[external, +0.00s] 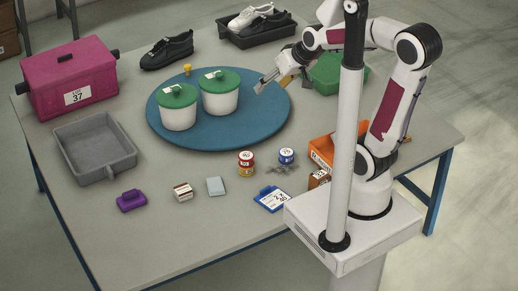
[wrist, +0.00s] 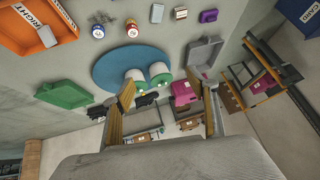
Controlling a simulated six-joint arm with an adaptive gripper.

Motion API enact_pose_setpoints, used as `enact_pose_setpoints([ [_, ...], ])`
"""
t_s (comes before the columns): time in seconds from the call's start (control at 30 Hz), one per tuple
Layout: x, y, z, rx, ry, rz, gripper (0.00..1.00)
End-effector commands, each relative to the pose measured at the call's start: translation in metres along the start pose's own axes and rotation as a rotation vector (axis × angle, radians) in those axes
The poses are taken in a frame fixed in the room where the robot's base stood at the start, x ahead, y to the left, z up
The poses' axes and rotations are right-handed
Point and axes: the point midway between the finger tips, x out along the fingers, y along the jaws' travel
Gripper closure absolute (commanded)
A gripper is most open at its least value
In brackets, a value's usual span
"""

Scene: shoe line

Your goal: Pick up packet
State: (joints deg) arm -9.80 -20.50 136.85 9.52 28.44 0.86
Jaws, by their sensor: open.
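No thing is clearly marked as the packet. A small flat pale grey-blue piece (external: 215,186) lies on the table's front half and may be it; it also shows at the top of the wrist view (wrist: 157,13). A small brown-and-white box (external: 183,192) lies just left of it and is another candidate; it also shows in the wrist view (wrist: 180,13). My gripper (external: 270,83) is open and empty, above the right part of the round blue mat, well away from both. Its two fingers stand apart in the wrist view (wrist: 160,92).
Two white tubs with green lids (external: 220,98) stand on the blue mat (external: 262,118). A grey tray (external: 128,160), purple piece (external: 131,201), red-and-yellow jar (external: 246,163), blue-lidded jar (external: 286,156), blue clipboard (external: 272,200) and orange tray (external: 321,149) surround the small pieces. Bare table lies in front.

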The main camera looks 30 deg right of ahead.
Motion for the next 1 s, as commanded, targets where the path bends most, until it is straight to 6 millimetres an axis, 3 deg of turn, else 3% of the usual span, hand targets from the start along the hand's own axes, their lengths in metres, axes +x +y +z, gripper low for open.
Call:
enact_pose_setpoints([
  [0.5, 0.088, -0.054, -0.047, 0.040, 0.062, -0.072, 0.42],
  [1.0, 0.179, -0.102, -0.065, 0.085, 0.128, -0.092, 0.42],
])
